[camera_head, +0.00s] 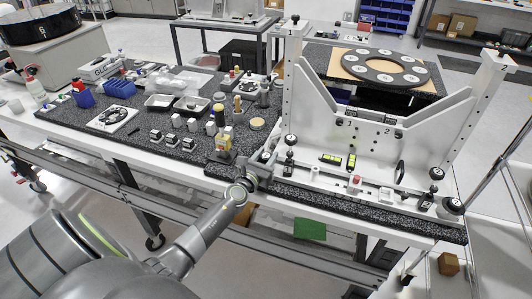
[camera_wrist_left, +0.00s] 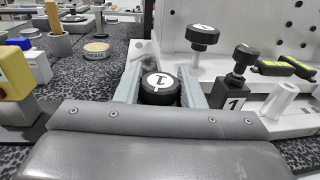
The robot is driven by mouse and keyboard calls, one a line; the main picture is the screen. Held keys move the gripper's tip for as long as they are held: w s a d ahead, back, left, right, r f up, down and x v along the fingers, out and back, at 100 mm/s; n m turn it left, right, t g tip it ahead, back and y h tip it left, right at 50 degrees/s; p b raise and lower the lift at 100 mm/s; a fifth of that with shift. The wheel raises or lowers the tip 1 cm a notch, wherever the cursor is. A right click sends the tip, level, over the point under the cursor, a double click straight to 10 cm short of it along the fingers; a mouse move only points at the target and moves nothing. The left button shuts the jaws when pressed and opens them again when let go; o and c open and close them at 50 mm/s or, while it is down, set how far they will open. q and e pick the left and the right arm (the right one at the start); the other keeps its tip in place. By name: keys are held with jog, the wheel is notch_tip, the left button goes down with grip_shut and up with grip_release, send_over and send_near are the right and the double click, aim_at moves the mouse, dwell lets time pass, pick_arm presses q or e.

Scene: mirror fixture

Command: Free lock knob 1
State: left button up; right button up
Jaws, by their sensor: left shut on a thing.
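In the left wrist view, a round black knob (camera_wrist_left: 161,87) with a white label that reads like a 1 sits between the two fingers of my left gripper (camera_wrist_left: 160,92), which is shut on it. In the head view my left gripper (camera_head: 262,166) is at the front left corner of the white mirror fixture (camera_head: 345,140). The held knob is mostly hidden there. A second black knob with a white-labelled top (camera_wrist_left: 202,35) stands just behind. A black T-shaped knob (camera_wrist_left: 239,68) on a block marked 1 stands to the right. My right gripper is not in view.
A yellow-topped device (camera_head: 222,140) stands just left of my left gripper, on the dark speckled bench. Black and yellow pieces (camera_head: 331,159) lie on the fixture base. A red button (camera_head: 355,180) is near the front rail. Several small blocks crowd the bench further left.

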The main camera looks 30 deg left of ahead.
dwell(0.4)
pick_arm(q)
jog(key=o, duration=1)
jog(key=shift+c, duration=0.2)
jog(key=shift+s, duration=0.35)
jog(key=s+d, duration=0.2)
jog(key=s, duration=1.4)
jog(key=shift+s+b, duration=0.25)
jog(key=shift+b, duration=0.15)
jog(key=shift+d, duration=0.1)
